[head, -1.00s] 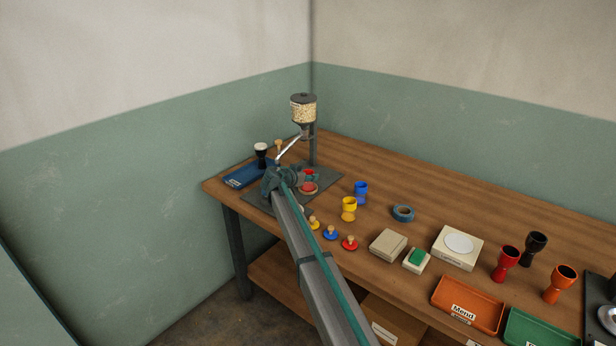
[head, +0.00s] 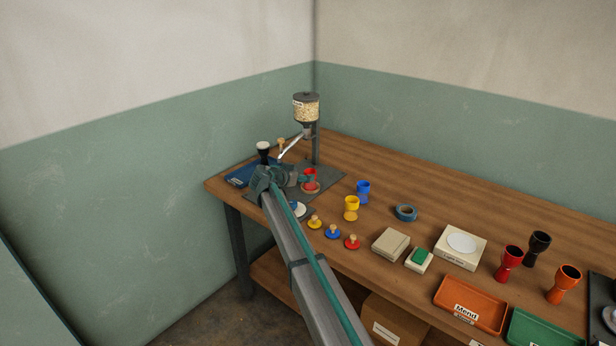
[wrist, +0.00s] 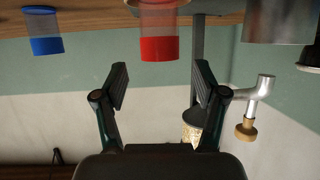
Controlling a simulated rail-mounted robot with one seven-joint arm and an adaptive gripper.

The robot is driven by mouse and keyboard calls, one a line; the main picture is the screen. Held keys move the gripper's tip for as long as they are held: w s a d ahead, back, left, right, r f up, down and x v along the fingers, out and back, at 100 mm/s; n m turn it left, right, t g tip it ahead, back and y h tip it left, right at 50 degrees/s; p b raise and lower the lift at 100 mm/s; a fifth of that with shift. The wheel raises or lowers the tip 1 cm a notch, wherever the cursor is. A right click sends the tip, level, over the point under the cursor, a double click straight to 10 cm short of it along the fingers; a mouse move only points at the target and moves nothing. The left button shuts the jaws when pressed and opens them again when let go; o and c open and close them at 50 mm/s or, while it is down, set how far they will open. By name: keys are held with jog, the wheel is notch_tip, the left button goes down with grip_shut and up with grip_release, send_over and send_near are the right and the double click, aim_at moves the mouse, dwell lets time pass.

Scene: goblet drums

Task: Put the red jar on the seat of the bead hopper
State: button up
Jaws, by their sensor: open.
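In the wrist view, which looks upside down, the red jar (wrist: 162,48) shows at the top centre, beyond the fingertips. My gripper (wrist: 160,82) is open, with nothing between its fingers. In the head view my gripper (head: 294,180) is just left of the jar, partly hidden by my arm.
A yellow jar (head: 351,204) and a blue jar (head: 363,188) stand to the right. A black drum with a white top (head: 264,150) is at the left by a blue mat (head: 238,176). The hopper's silver tube (wrist: 262,90) is near my gripper. Several knobbed discs line the front edge.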

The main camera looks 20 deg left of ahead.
jog(key=v, duration=0.5)
jog(key=shift+s+r+b, duration=0.25)
jog(key=shift+s+b, duration=0.05)
jog(key=shift+a+f, duration=0.1)
